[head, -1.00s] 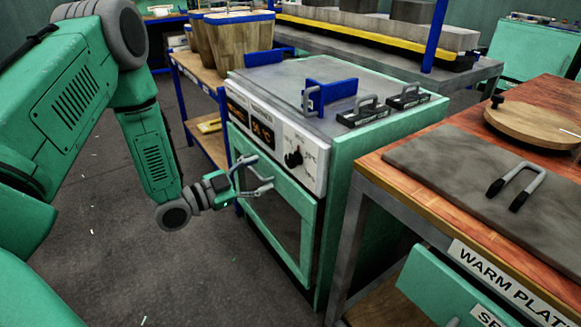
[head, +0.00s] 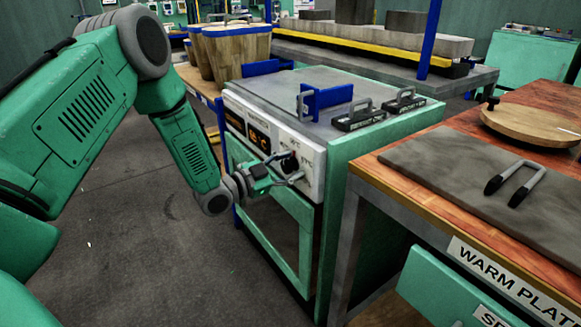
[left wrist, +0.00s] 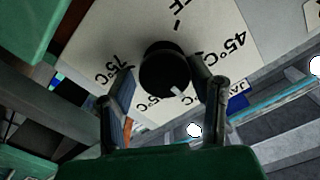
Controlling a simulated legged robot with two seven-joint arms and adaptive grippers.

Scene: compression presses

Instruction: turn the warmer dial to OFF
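The warmer (head: 337,190) is a green cabinet with a grey top and a white front panel. Its black dial (head: 290,163) sits on that panel, right of a lit orange display. My left gripper (head: 284,167) is at the panel, its fingers open on either side of the dial. The dial's white mark faces the lower right of that view, away from the partly visible OFF lettering at the top. My right gripper is not in view.
A wooden-topped bench (head: 450,225) with a grey plate stands close at right. A blue bracket (head: 326,99) and two black-based handles are on the warmer's top. Wooden buckets (head: 236,52) stand behind. The floor at left is clear.

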